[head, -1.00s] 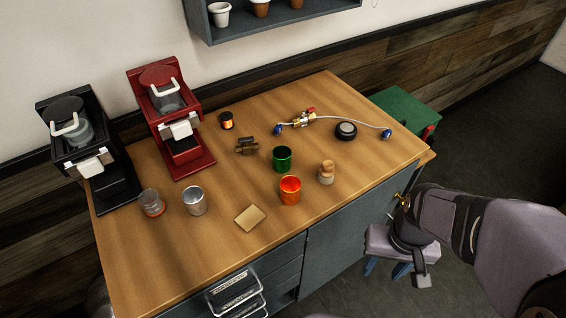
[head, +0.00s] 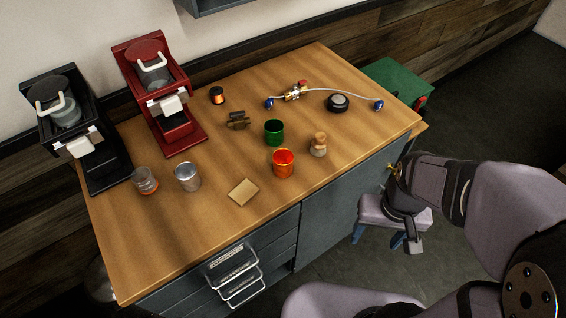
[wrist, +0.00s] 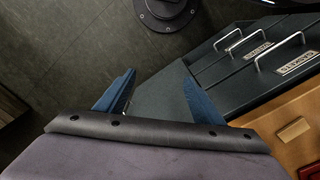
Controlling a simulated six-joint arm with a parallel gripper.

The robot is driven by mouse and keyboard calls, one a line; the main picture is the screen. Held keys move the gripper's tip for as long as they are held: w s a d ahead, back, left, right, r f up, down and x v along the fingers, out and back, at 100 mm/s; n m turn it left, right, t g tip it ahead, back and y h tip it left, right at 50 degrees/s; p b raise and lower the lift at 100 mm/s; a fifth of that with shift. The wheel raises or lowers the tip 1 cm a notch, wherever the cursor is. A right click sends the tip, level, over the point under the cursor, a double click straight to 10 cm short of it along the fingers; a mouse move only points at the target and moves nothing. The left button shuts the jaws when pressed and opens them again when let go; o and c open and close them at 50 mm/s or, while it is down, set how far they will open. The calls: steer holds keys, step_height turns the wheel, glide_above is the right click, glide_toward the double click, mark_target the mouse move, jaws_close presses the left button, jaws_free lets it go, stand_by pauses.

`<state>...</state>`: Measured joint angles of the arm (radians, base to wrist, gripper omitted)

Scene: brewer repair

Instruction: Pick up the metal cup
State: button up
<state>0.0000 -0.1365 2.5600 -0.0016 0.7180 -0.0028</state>
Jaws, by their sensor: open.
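The metal cup (head: 187,177) is a plain silver cup standing upright on the left part of the wooden table, in the head view. It stands just right of a clear glass (head: 145,181) with an orange-brown base. My gripper (head: 378,236) is off the table's right front side, below tabletop level and far from the cup. Its blue fingers also show in the wrist view (wrist: 158,88), spread apart with nothing between them. I cannot make out the metal cup in the wrist view.
An orange cup (head: 283,164), a green cup (head: 274,132), a wood-topped piece (head: 318,145) and a tan square (head: 243,192) share the table. Red (head: 168,100) and black (head: 80,130) brewers stand behind. Drawer handles (head: 232,270) jut from the front.

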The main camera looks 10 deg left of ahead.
step_height(320, 180, up, 8)
steer(key=m+p, duration=0.2)
steer(key=m, duration=1)
glide_above(283, 161)
steer(key=s, duration=0.2)
steer(key=shift+d+f, duration=0.1)
steer(key=shift+f, duration=0.75)
steer(key=shift+s+d+f+p, duration=0.1)
steer(key=shift+s+f+p, duration=0.05)
steer(key=shift+f+p, duration=1)
steer(key=shift+f, duration=1.45)
steer(key=c, duration=1.1)
